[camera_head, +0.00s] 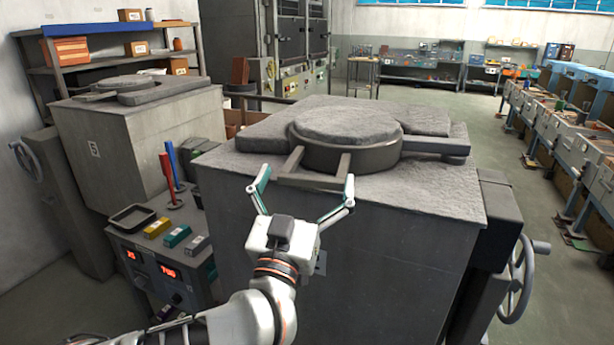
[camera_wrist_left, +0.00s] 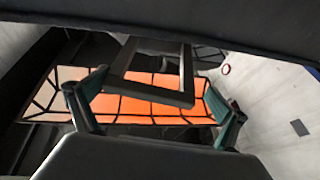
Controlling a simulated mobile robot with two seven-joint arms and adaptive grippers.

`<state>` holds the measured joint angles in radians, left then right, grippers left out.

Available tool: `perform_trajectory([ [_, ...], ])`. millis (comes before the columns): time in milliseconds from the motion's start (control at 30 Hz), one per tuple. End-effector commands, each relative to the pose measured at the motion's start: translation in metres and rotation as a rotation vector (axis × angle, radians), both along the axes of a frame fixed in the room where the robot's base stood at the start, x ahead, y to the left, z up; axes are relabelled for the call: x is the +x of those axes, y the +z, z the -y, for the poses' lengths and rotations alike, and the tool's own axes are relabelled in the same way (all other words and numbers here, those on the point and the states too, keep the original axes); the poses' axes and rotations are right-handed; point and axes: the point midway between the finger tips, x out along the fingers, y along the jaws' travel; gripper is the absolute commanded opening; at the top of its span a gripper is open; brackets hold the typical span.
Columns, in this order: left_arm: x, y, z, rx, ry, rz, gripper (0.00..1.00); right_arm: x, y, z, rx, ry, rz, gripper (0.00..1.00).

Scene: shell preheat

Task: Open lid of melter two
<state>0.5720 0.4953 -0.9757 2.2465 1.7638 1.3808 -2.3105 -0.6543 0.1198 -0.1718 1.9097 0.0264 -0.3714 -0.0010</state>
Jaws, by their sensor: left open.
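A grey melter (camera_head: 350,230) stands in front of me, with a round stone-like lid (camera_head: 345,122) in a dark metal ring on its top. The lid lies flat and looks shut. A square metal handle (camera_head: 314,180) sticks out from the ring toward me. My left gripper (camera_head: 305,190) is open, its two fingers spread to either side of the handle. In the left wrist view the handle (camera_wrist_left: 150,92) shows between the open fingers, and I see no clear contact. A second melter (camera_head: 135,135) with a similar lid (camera_head: 120,85) stands at the left. My right gripper is not in view.
A control box (camera_head: 165,270) with red digits and coloured blocks stands left of my arm. A tray (camera_head: 132,217) and red and blue upright tools are on it. A handwheel (camera_head: 522,280) sticks out at the melter's right.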

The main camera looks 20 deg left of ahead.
Motion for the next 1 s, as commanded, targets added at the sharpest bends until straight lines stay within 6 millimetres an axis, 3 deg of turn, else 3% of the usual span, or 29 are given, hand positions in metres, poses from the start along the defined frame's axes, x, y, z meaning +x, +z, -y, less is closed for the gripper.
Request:
perform_trajectory([
  [1000, -0.060, -0.026, 0.003, 0.000, -0.002, -0.003, 1.00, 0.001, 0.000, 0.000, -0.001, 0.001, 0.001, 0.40],
])
